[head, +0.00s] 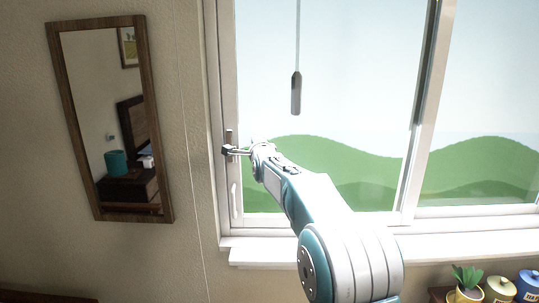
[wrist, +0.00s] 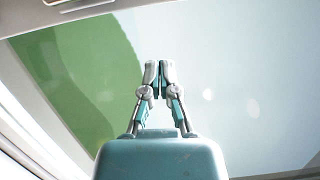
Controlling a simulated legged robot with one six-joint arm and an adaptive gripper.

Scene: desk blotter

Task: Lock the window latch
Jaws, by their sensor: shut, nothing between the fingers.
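The window (head: 340,120) has a sill (head: 260,250) below and a hanging cord with a grey weight (head: 296,92) above my arm. A wood-framed mirror (head: 165,160) hangs on the left wall. A potted plant (head: 467,280) and jars (head: 500,290) stand at lower right.

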